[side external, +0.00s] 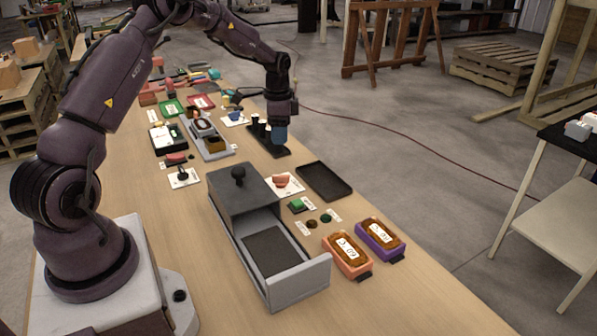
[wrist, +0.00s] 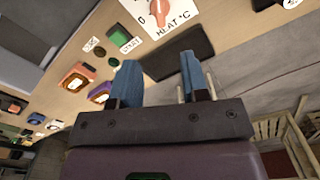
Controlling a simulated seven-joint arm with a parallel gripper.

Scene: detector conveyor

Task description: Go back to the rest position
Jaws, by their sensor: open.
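My gripper (side external: 280,136) hangs with its blue fingers pointing down over the far half of the long wooden bench. It is just beside a black holder (side external: 282,154) with dark cylinders, and I cannot tell whether it touches it. In the wrist view my gripper (wrist: 164,75) shows two blue fingers spread apart with nothing between them. The grey drawer box (side external: 238,190) stands nearer, its drawer (side external: 300,283) pulled out. An orange-framed unit (side external: 347,256) and a purple-framed unit (side external: 380,238) sit at the bench's right edge.
A black tray (side external: 324,181), a red heat dial (side external: 283,181) and a green start button (side external: 298,205) lie around the drawer box. A grey device (side external: 208,136) and several small tools crowd the far bench. Concrete floor (side external: 420,150) lies open to the right.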

